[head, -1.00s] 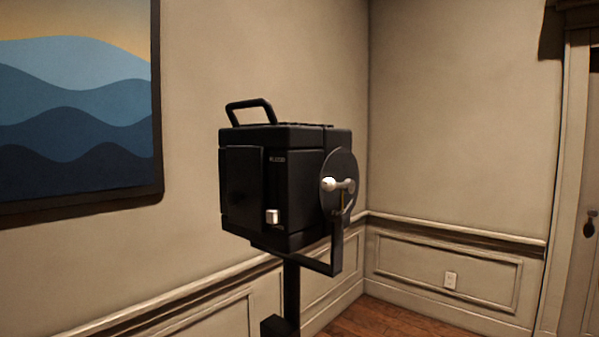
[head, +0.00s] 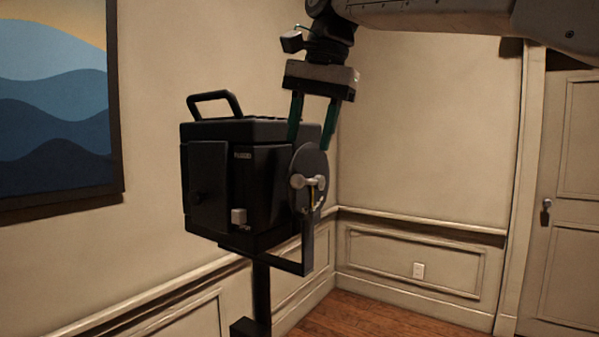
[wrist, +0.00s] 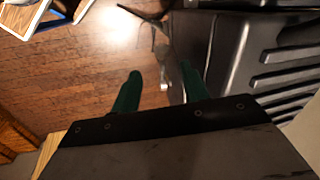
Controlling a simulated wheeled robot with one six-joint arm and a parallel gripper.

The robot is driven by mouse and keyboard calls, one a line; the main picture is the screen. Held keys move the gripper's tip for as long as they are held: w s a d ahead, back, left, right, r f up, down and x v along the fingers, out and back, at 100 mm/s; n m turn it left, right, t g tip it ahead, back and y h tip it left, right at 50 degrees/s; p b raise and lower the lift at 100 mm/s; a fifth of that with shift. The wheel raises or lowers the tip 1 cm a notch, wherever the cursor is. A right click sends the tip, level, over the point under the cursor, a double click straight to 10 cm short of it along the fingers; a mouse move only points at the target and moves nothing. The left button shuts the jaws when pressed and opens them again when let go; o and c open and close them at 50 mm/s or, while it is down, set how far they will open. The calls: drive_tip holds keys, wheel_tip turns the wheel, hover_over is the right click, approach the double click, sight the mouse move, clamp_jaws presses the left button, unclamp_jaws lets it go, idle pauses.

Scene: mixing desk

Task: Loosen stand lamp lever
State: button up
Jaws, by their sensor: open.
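The stand lamp (head: 215,185) is a black box-shaped housing with a top handle, carried on a dark post. On its right side is a round dark disc (head: 311,162) with a pale, silvery T-shaped lever (head: 297,181) at its middle. My gripper (head: 311,143) points down from above, open and empty, its dark green fingers at the disc's upper part, above the lever. In the wrist view, the housing (wrist: 250,45) fills the right side, close to the right finger of my gripper (wrist: 160,71). The lever cannot be made out clearly there.
A U-shaped bracket (head: 308,246) runs below the disc and under the housing. A framed picture (head: 55,100) hangs on the left wall. A door (head: 570,200) stands at the right. Wooden floor (head: 350,318) to the right of the lamp looks clear.

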sight(305, 182)
drive_tip(key=x, duration=0.7)
drive_tip(key=shift+w+a+f, duration=0.1)
drive_tip(key=shift+a+f, duration=0.1)
drive_tip(key=shift+f, duration=0.05)
drive_tip(key=shift+c, duration=0.4)
clamp_jaws()
